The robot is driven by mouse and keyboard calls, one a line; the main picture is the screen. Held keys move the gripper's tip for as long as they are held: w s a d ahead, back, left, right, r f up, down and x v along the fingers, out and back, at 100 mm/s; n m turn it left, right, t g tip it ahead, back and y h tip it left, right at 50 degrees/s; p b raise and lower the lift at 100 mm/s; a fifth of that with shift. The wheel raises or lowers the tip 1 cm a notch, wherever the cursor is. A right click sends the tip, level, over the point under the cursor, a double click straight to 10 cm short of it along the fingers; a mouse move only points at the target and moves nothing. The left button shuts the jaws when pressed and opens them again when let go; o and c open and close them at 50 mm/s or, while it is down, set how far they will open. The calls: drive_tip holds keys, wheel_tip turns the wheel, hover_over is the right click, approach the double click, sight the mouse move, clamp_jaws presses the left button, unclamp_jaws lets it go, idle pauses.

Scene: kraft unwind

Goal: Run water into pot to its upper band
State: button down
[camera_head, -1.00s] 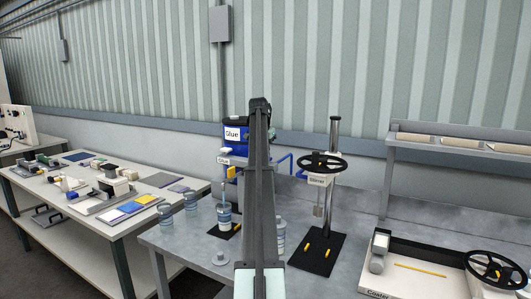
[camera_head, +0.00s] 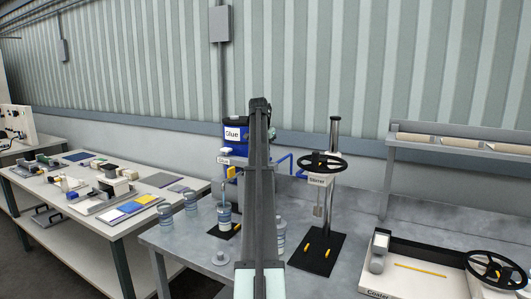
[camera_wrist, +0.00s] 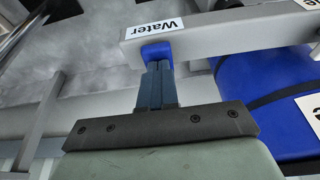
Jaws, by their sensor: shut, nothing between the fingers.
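A clear pot with bluish bands (camera_head: 224,215) stands on a small dark pad below the tap post, left of my arm. A thin bluish line shows above its mouth; its liquid level is too small to read. In the wrist view, a grey bar with a "Water" label (camera_wrist: 155,29) carries a blue tap part (camera_wrist: 156,50). My gripper (camera_wrist: 157,66) is shut and empty, its fingertips against or just below that blue part; I cannot tell whether they press it. In the head view my arm hides the fingers.
The blue glue drum (camera_head: 236,132) stands behind the tap, with a yellow lever (camera_head: 231,172) near it. The stirrer (camera_head: 320,200) stands further right. A round grey weight (camera_head: 220,258) lies in front.

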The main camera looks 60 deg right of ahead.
drive_tip(key=shift+s+a+f, duration=0.1)
drive_tip(key=shift+a+f, duration=0.1)
drive_tip(key=shift+f, duration=0.2)
drive_tip(key=r, duration=0.4)
drive_tip(key=shift+d+r, duration=0.2)
drive_tip(key=shift+r, duration=0.05)
drive_tip(key=v, duration=1)
drive_tip(key=shift+r, duration=0.15)
